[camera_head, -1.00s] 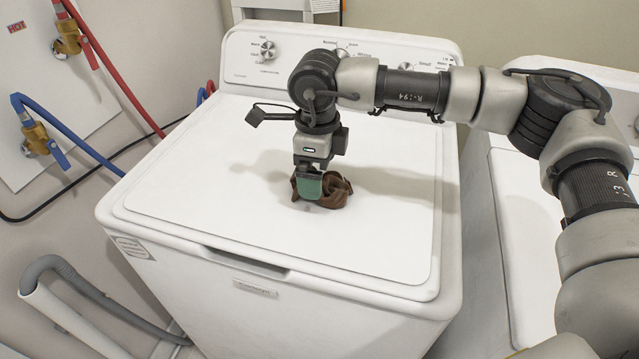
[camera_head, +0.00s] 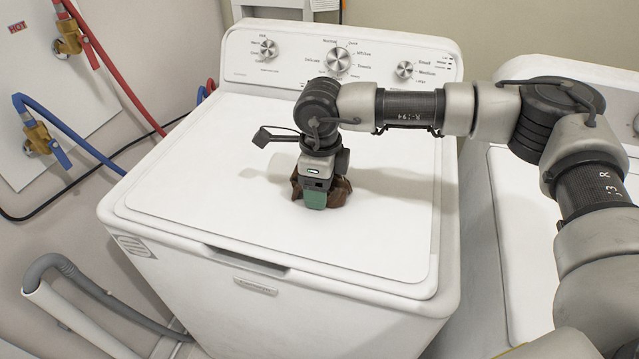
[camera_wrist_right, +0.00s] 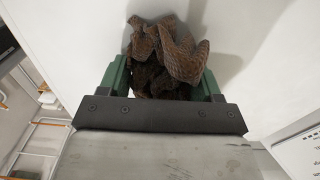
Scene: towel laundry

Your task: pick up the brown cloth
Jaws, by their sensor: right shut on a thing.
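The brown cloth (camera_head: 334,190) is a small crumpled bundle on the white lid of the washing machine (camera_head: 220,222). My right gripper (camera_head: 315,199) is down at the cloth, with its green fingers pointing at the lid and hiding part of it. In the right wrist view, the cloth (camera_wrist_right: 168,55) lies bunched between the two green fingers of the right gripper (camera_wrist_right: 160,85), which are shut on it. I cannot tell whether the cloth is clear of the lid. My left gripper is not in view.
The control panel with knobs (camera_head: 338,60) rises at the back of the washer. A second white machine (camera_head: 520,230) stands to the right. Red (camera_head: 120,75) and blue hoses (camera_head: 75,140) run along the left wall. The lid around the cloth is clear.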

